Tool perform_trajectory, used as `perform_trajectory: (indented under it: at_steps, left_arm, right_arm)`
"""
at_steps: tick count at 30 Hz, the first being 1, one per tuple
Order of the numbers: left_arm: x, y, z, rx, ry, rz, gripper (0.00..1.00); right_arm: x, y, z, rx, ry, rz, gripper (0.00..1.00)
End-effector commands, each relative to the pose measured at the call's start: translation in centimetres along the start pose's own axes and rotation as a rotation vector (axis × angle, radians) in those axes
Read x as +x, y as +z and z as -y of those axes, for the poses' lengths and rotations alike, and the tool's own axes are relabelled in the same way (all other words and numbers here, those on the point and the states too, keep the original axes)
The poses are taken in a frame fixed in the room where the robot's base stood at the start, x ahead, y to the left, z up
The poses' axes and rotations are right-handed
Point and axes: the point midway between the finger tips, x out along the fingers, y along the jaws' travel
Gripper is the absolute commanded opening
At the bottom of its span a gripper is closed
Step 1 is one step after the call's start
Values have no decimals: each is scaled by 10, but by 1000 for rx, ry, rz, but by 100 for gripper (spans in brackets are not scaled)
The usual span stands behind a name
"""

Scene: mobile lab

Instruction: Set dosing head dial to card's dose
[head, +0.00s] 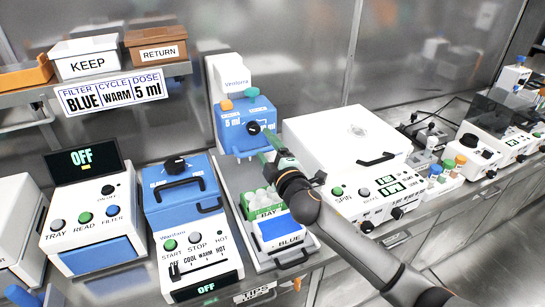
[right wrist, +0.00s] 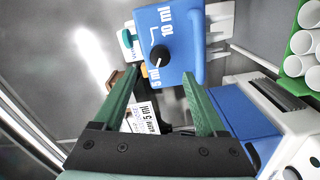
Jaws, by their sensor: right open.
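The blue dosing head (head: 246,124) hangs on a white stand at the back centre. Its black round dial (head: 254,127) faces me, with a "5 ml" label at its left. In the right wrist view the dial (right wrist: 160,56) lies between "5 ml" and "10 ml"; its small white mark seems turned to the "5 ml" side. The card (head: 124,92) reads filter BLUE, cycle WARM, dose 5 ml. My right gripper (right wrist: 158,76) is open and empty, its green fingers pointing at the dosing head, one either side of the dial's line, apart from the dial. My left gripper is out of view.
Below the dosing head stands a tray with a green rack of white tubes (head: 262,205) and a blue-labelled box (head: 278,230). A white machine (head: 345,135) stands close on the right, a blue-and-white heater (head: 180,195) on the left. KEEP (head: 87,62) and RETURN (head: 156,50) bins sit on the shelf.

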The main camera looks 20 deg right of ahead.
Motion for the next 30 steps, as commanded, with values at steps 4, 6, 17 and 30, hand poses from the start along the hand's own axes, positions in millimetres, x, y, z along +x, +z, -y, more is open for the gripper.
perform_trajectory:
  at_steps: [4, 6, 17, 30]
  left_arm:
    - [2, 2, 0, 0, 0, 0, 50]
    - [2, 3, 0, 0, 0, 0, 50]
    - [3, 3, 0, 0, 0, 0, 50]
    - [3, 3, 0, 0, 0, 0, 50]
  right_arm:
    - [-22, 1, 1, 0, -1, 0, 74]
    - [-30, 1, 1, 0, -1, 0, 74]
    - [-41, 0, 0, 0, 0, 1, 74]
    - [-51, 5, 13, 61, -37, 35, 74]
